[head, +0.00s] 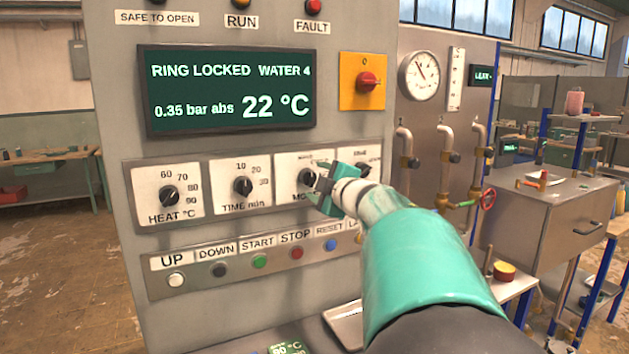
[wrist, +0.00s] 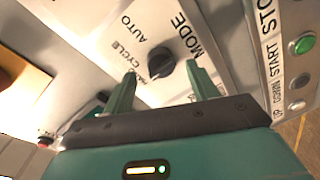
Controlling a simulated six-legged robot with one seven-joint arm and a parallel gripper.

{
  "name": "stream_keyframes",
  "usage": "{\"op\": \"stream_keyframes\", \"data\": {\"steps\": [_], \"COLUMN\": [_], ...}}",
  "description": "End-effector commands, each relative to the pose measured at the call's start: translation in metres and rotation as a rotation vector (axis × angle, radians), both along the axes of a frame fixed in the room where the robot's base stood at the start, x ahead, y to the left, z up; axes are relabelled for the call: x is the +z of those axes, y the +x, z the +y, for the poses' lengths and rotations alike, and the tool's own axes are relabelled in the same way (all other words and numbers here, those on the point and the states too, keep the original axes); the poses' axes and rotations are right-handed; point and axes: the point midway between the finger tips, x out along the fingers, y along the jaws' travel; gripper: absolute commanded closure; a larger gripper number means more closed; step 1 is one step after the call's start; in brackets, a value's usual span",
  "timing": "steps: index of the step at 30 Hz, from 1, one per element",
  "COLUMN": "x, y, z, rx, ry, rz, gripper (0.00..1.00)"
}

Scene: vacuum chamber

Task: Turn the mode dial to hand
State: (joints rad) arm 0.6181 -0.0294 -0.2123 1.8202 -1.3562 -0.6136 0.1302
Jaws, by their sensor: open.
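The mode dial (head: 306,177) is a black knob on a white plate in the third place of the dial row. In the wrist view the dial (wrist: 160,62) sits near the words AUTO, CYCLE and MODE, with a pale mark at its lower left edge on the CYCLE side. No HAND label is readable there. My gripper (head: 318,186) is at the mode plate and hides part of its lettering. In the wrist view my gripper (wrist: 160,70) is open, with one green finger on each side of the dial.
The heat dial (head: 168,196) and time dial (head: 242,187) are to the left. A row of push buttons, including STOP (head: 296,253), runs below. A red rotary switch (head: 367,82) on a yellow plate is above right. The display (head: 230,90) reads RING LOCKED.

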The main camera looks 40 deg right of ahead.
Motion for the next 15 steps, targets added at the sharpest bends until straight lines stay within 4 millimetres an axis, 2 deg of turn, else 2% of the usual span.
{"op": "stream_keyframes", "data": {"steps": [9,15], "x": [0.006,0.006], "y": [-0.070,-0.099], "z": [0.016,0.023], "rx": [-0.002,-0.001], "ry": [-0.001,0.000], "rz": [-0.004,-0.002], "gripper": [0.42,0.42]}}
